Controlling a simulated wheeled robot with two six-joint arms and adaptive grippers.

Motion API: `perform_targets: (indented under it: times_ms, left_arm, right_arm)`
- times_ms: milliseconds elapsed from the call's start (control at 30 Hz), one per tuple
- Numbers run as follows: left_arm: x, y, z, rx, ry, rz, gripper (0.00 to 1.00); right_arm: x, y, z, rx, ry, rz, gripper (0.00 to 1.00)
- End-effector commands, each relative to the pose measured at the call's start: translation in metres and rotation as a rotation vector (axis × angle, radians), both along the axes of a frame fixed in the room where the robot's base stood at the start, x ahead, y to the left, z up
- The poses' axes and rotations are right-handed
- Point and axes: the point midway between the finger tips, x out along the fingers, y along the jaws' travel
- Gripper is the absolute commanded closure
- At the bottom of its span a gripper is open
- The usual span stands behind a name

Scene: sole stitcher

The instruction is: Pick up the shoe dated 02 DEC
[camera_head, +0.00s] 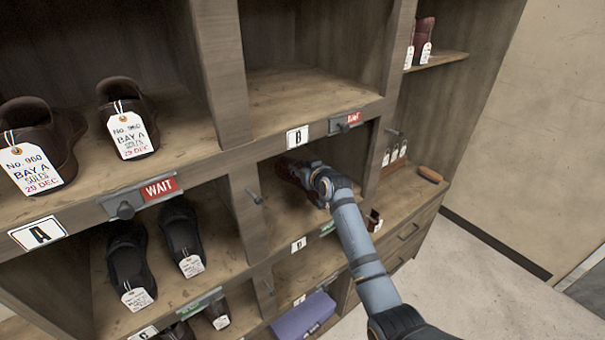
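My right gripper (312,183) reaches into the middle compartment above the D label. A dark reddish-brown shoe (288,170) shows right at its far end, partly hidden by the gripper. The fingers are too hidden to tell whether they are closed on it. No tag shows on this shoe, so its date cannot be read. I see no tag that clearly reads 02 DEC. My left gripper is out of view.
Brown shoes (126,117) tagged 29 DEC stand in compartment A, above a red WAIT sign (160,188). Dark shoes (181,235) with tags stand below. Compartment B (300,98) is empty. Knobs (254,196) stick out from the shelf front. Open floor (480,290) lies at right.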

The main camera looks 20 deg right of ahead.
Motion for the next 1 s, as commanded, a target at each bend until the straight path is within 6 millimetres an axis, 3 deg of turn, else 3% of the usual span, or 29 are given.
perform_targets:
  times_ms: [167,467,1000]
  left_arm:
    - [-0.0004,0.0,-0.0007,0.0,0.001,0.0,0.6]
    - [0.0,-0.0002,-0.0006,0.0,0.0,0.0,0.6]
    - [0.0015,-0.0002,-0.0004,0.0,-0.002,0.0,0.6]
  right_arm:
    - [0.0001,0.0,-0.0009,0.0,0.0,0.0,0.63]
    - [-0.0001,0.0,-0.0008,0.0,0.001,0.0,1.0]
    - [0.0,-0.0001,0.0003,-0.001,-0.001,0.0,1.0]
